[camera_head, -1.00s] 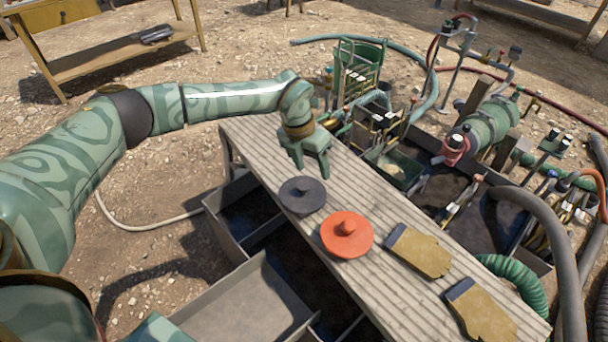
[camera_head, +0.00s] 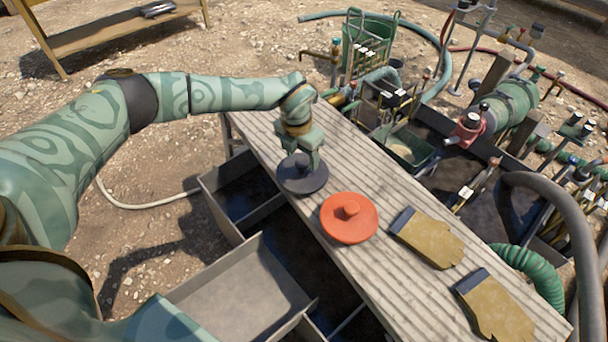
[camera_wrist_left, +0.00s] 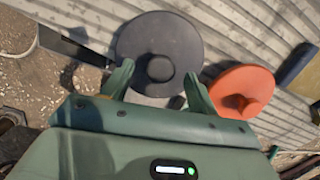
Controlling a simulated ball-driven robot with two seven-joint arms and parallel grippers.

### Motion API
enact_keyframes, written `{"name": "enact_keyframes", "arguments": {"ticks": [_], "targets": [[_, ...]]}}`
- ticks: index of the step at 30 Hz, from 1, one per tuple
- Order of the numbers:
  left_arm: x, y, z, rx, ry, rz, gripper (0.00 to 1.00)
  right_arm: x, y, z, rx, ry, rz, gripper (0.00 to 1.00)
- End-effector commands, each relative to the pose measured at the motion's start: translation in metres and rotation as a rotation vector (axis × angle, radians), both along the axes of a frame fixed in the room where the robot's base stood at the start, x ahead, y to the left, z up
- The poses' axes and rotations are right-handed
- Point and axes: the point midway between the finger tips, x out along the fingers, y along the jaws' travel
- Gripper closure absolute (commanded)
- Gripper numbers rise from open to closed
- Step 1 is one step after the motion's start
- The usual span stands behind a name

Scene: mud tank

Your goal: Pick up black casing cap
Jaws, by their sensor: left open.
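The black casing cap (camera_head: 294,181) is a dark round disc with a central knob. It lies on the ribbed table (camera_head: 352,282) near its left edge. My left gripper (camera_head: 301,158) is just above the cap, pointing down, its fingers apart and empty. In the left wrist view the cap (camera_wrist_left: 148,42) lies beyond the two open fingertips (camera_wrist_left: 160,77), with its knob close to the line between them. Any contact with the knob cannot be told. My right gripper is not in view.
An orange cap (camera_head: 349,218) lies beside the black one; it also shows in the left wrist view (camera_wrist_left: 238,84). Two tan gloves (camera_head: 428,242) (camera_head: 494,306) lie further right. Grey open bins (camera_head: 238,292) stand left of the table, and pipes and a green pump (camera_head: 503,107) behind it.

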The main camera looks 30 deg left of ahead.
Motion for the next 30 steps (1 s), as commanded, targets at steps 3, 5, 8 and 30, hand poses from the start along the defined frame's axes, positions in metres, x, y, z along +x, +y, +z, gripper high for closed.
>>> {"name": "enact_keyframes", "arguments": {"ticks": [3, 5, 8, 30], "targets": [[0.0, -0.001, -0.03, 0.001, 0.009, 0.001, 0.41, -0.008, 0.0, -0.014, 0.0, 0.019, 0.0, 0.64], [0.001, -0.001, -0.035, 0.0, 0.008, 0.001, 0.41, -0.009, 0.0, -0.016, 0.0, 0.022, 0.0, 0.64], [0.001, -0.002, -0.034, 0.0, 0.004, 0.001, 0.41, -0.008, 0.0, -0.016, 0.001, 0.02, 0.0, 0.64], [0.002, -0.001, -0.019, -0.001, -0.001, 0.003, 0.93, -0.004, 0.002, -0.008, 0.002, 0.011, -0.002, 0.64]]}}
